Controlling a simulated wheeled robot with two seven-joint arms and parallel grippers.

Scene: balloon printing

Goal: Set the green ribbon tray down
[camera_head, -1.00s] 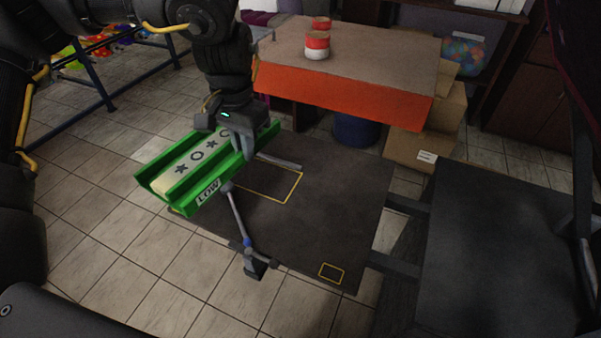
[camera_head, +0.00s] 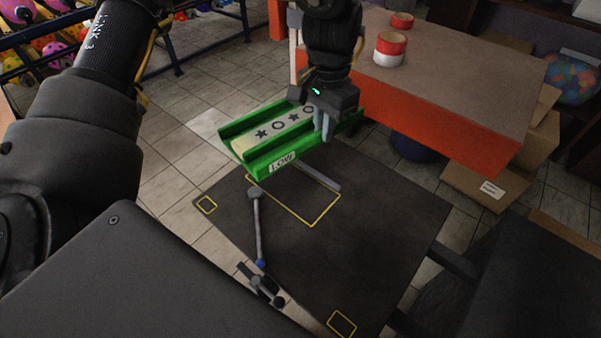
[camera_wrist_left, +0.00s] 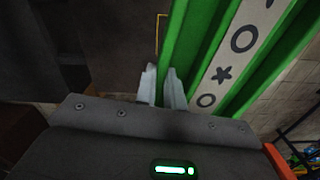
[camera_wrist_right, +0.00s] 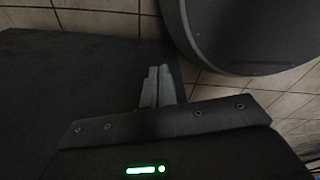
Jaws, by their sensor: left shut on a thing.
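The green ribbon tray (camera_head: 249,157) is a long channel with a pale strip of stars and rings and a LOW label. It is in the middle of the head view, held above the back left part of the dark tabletop (camera_head: 385,225). My left gripper (camera_head: 325,130) is shut on the tray's near side wall, which also shows between the fingers in the left wrist view (camera_wrist_left: 183,35). A yellow-outlined rectangle (camera_head: 312,222) on the tabletop lies just below the tray in the picture. My right gripper (camera_wrist_right: 158,87) is shut and empty in the right wrist view.
A grey jointed rod (camera_head: 258,230) stands at the table's left edge. An orange-sided table (camera_head: 450,135) with red and white rolls (camera_head: 390,49) stands behind. Most of the dark top is clear.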

